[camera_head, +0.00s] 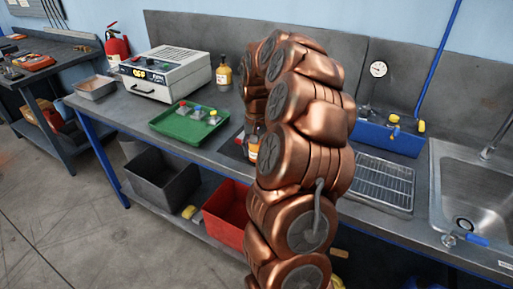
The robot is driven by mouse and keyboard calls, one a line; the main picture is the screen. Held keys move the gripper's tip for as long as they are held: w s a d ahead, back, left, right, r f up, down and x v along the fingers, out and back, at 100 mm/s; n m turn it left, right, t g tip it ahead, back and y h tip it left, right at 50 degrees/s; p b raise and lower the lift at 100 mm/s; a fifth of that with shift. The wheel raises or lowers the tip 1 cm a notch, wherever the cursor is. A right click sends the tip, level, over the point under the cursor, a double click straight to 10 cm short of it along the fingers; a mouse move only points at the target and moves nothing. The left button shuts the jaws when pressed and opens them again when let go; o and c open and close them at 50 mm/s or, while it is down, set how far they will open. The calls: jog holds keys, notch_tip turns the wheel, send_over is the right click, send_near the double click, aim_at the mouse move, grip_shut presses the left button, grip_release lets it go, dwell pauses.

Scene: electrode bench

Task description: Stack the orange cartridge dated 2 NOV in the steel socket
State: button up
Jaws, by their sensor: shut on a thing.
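An orange thing with a pale label (253,145) shows just left of my copper arm, over the bench; it looks like an orange cartridge, but its date is too small to read. My gripper (252,122) is at the low far end of the arm, directly above this orange thing, and is mostly hidden behind my nearer arm links. It appears shut on the orange thing. I cannot make out the steel socket; the bench behind my arm is hidden.
A green tray (176,125) with several small coloured-top pieces lies left of my arm. A white device (168,76) and an amber bottle (224,73) stand behind. A wire rack (382,184), blue box (390,137) and sink (473,190) are right. A red bin (226,212) sits below.

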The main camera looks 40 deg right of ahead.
jog(key=o, duration=1.5)
jog(key=shift+f, duration=0.1)
jog(key=shift+c, duration=0.2)
notch_tip(320, 180, up, 11)
jog(key=b, duration=0.2)
jog(key=shift+f+b, duration=0.2)
jog(key=shift+b, duration=0.1)
jog(key=shift+r, duration=0.85)
